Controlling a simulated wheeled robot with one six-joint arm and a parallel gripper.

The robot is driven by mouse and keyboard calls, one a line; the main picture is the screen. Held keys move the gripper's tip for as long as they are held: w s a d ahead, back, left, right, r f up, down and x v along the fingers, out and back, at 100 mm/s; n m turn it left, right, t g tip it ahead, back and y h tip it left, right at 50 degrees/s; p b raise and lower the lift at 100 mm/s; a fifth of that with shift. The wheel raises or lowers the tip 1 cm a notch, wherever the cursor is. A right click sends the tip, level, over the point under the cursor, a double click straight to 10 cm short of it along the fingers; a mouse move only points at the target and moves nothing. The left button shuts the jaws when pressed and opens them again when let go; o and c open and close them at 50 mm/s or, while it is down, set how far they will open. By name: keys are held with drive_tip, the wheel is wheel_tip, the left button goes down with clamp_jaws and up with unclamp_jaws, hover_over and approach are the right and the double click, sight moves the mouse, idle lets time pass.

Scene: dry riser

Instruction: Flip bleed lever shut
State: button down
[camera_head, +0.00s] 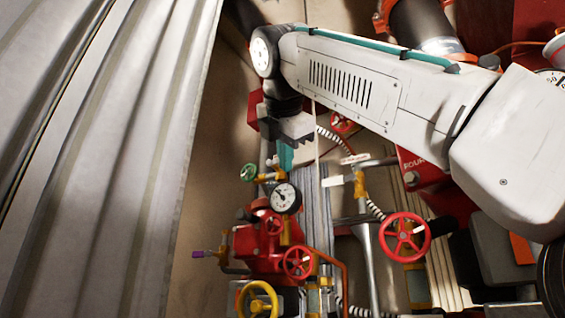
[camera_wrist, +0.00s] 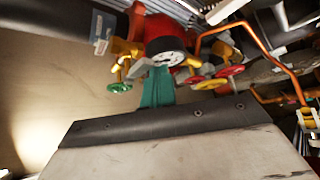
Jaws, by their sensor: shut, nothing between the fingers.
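My gripper (camera_head: 286,158) hangs from the arm above the pressure gauge, its teal fingers together and empty. In the wrist view the teal fingers (camera_wrist: 157,88) point at the red valve body, just below the round gauge. A purple-tipped lever (camera_head: 199,254) sticks out left from the red valve assembly (camera_head: 262,248), low and left of my gripper. A pale-handled lever (camera_head: 335,181) on a yellow valve stands right of my gripper. Neither carries a readable label, so I cannot tell which is the bleed lever. The fingertips' contact with anything is unclear.
A green handwheel (camera_head: 249,173) and the gauge (camera_head: 286,198) sit close below my gripper. Red (camera_head: 405,237) and yellow (camera_head: 258,300) handwheels and pipes crowd the lower middle. A corrugated metal panel (camera_head: 100,150) fills the left. Bare wall (camera_head: 205,190) lies between.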

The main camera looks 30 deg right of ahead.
drive_tip(key=shift+s+d+r, duration=0.15)
drive_tip(key=shift+r, duration=0.45)
idle(0.3)
drive_tip(key=shift+f, duration=0.1)
wheel_tip(320, 180, down, 5)
drive_tip(key=s+a+r, duration=0.3)
drive_tip(key=a+r, duration=0.3)
drive_tip(key=a, duration=0.1)
drive_tip(key=shift+s+r, duration=0.35)
idle(0.8)
